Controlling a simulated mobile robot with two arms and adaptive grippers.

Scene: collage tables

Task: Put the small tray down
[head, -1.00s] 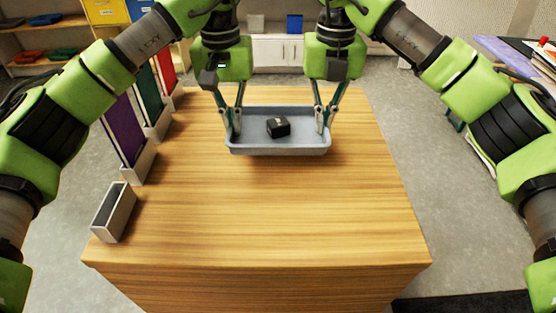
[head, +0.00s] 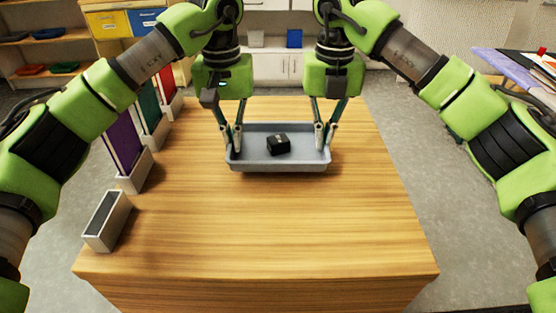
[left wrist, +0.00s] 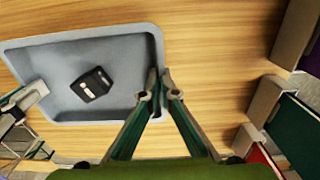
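The small tray (head: 278,165) is grey-blue, shallow and level, over the wooden table. A small black box (head: 278,144) lies inside it; it also shows in the left wrist view (left wrist: 91,84). My left gripper (head: 232,143) has its fingers on either side of the tray's left wall, closed on the rim. The left wrist view shows these fingertips (left wrist: 160,92) close together with the tray wall between them. My right gripper (head: 324,138) is likewise shut on the right wall. I cannot tell whether the tray's underside touches the table.
The wooden table (head: 270,225) is bare in front of the tray. Along its left side stand an empty grey holder (head: 107,222) and a purple binder (head: 122,143), with green and red binders behind. A shelf with drawers stands at the back left, and white cabinets are behind.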

